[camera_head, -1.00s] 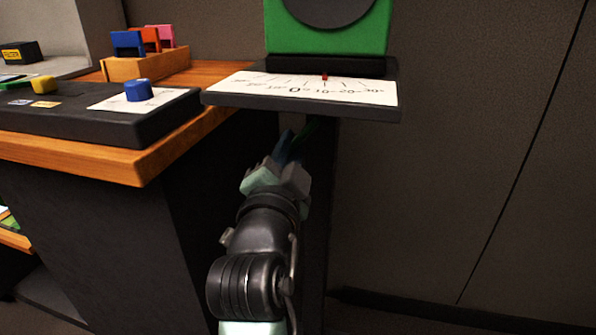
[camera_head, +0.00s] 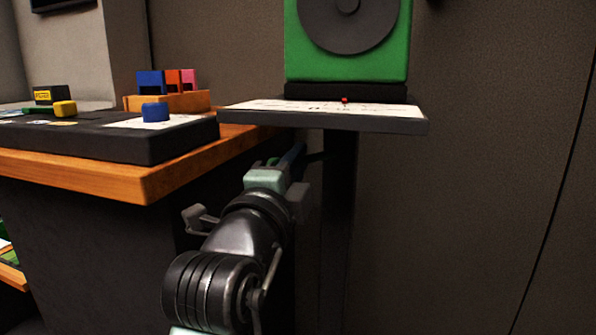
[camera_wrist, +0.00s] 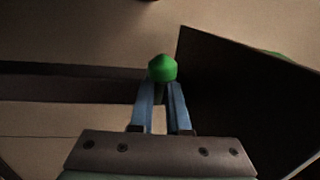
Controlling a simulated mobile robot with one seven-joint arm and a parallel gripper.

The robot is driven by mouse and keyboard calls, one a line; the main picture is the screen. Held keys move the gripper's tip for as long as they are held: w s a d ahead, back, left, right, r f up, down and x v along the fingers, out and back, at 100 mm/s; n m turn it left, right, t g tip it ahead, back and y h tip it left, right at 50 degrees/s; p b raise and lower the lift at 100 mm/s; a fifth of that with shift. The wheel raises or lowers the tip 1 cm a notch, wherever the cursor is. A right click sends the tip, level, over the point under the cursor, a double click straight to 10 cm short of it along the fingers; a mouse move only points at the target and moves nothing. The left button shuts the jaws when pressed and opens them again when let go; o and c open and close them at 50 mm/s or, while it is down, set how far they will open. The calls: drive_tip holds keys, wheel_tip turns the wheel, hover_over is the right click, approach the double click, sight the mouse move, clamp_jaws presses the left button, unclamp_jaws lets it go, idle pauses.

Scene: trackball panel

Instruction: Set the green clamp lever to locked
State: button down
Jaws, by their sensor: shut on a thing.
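The green clamp lever's knob (camera_wrist: 162,68) shows in the wrist view between the tips of my gripper's two blue fingers. My gripper (camera_wrist: 162,88) is shut on it. In the head view my gripper (camera_head: 295,155) is below the scale platform, beside its dark post. A thin dark part of the lever (camera_head: 316,156) shows between the fingertips and the post.
The scale platform (camera_head: 370,122) carries a green block with a grey disc (camera_head: 348,25). To the left, a wooden desk (camera_head: 150,184) holds a black panel (camera_head: 90,146) with blue and yellow knobs. Bare wall lies to the right.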

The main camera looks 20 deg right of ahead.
idle(0.4)
drive_tip(key=c, duration=0.9)
unclamp_jaws()
drive_tip(key=p+v, duration=0.2)
drive_tip(key=v, duration=1.1)
drive_tip(key=shift+p, duration=0.35)
